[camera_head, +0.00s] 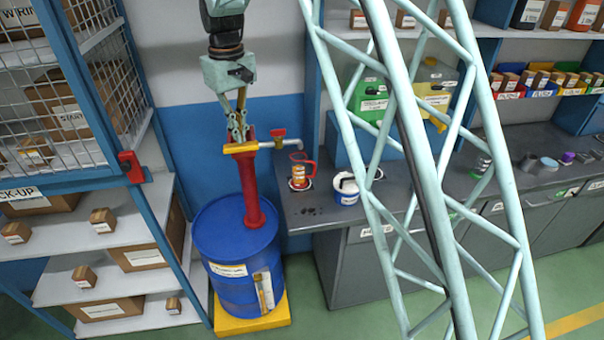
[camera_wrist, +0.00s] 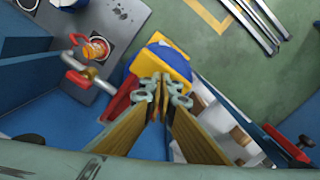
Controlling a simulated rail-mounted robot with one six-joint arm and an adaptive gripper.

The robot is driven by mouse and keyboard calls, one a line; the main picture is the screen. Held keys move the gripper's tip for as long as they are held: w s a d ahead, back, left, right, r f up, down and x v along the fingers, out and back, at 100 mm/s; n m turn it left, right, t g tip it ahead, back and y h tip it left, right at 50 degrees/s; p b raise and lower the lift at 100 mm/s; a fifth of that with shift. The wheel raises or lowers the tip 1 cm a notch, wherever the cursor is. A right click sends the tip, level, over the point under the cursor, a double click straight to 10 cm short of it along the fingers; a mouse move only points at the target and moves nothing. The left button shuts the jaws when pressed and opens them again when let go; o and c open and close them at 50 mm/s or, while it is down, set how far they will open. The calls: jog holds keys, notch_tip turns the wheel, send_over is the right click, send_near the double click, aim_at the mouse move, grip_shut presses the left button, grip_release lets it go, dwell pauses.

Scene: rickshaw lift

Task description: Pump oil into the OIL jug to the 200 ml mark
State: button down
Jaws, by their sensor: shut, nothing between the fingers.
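My gripper (camera_head: 238,128) is shut and empty, pointing down just above the yellow head (camera_head: 240,147) of the red pump (camera_head: 250,195). In the wrist view the gripper's tips (camera_wrist: 162,88) overlap the yellow head (camera_wrist: 174,62); I cannot tell if they touch. The pump stands on a blue drum (camera_head: 220,235). Its pipe (camera_head: 279,144) with a red tap reaches right towards the jug.
A white bucket (camera_head: 346,188) stands right of the jug on the grey bench (camera_head: 300,215). Shelves (camera_head: 130,235) with boxes stand left of the drum. Green (camera_head: 370,98) and yellow (camera_head: 436,90) canisters stand behind the bench. The drum rests on a yellow base (camera_head: 270,316).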

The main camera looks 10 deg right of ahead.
jog(key=shift+f+b, duration=0.6)
jog(key=shift+f, duration=0.7)
jog(key=shift+f+b, duration=0.35)
jog(key=shift+f, duration=0.35)
jog(key=shift+f+b, duration=0.95)
jog(key=shift+f, duration=1.1)
jog(key=shift+f+b, duration=0.35)
jog(key=shift+f, duration=0.7)
jog(key=shift+r, duration=0.1)
jog(key=shift+r+p, duration=2.7)
jog(key=shift+r, duration=2.65)
jog(key=shift+r+p, duration=1.7)
jog(key=shift+r, duration=1.3)
